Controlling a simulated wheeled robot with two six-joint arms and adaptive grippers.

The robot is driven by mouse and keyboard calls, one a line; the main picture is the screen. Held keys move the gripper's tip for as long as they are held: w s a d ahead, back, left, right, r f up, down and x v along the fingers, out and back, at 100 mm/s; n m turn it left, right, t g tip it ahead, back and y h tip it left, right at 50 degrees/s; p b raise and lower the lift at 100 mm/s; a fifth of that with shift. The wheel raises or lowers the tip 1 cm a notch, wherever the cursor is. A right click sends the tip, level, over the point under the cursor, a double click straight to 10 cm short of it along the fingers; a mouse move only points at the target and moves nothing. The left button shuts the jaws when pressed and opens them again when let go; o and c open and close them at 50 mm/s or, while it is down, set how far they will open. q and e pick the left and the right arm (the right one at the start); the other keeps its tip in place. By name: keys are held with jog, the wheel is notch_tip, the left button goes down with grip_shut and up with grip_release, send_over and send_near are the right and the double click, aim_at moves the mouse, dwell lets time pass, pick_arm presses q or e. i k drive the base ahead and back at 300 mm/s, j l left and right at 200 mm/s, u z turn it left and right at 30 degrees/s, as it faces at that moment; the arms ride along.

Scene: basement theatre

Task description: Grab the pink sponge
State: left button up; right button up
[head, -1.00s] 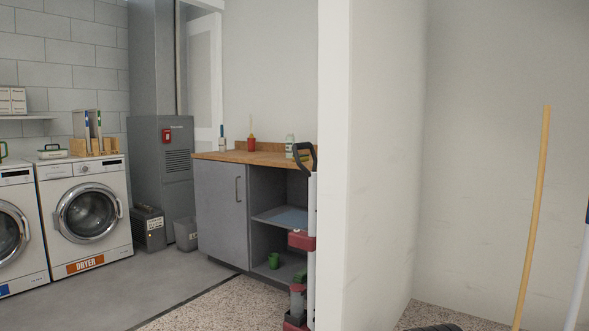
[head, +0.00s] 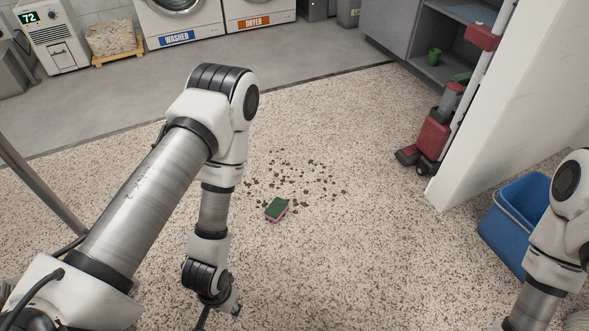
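The sponge (head: 277,209) lies on the speckled floor near the middle of the head view. Its top is dark green and a pink layer shows along its lower edge. My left arm comes in from the left and bends down. My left gripper (head: 218,311) is at the bottom edge, partly cut off, below and to the left of the sponge and apart from it. Its finger opening cannot be made out. My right arm shows at the right edge, and its gripper is out of view.
Dark crumbs (head: 295,180) are scattered around the sponge. A red upright vacuum (head: 434,135) stands by the white wall end (head: 500,120). A blue bin (head: 515,225) is at the right, beside my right arm.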

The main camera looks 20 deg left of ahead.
aim_at(279, 207)
jog(key=i+l, duration=0.15)
jog(key=i, duration=0.3)
jog(key=i+l, duration=0.15)
jog(key=i, duration=0.3)
jog(key=u, duration=0.4)
jog(key=i+l+u, duration=0.1)
jog(key=u, duration=0.3)
jog(key=i+l+u, duration=0.1)
jog(key=u, duration=0.65)
jog(key=i+l, duration=0.15)
jog(key=l, duration=0.2)
jog(key=i+l, duration=0.15)
jog(key=l, duration=0.2)
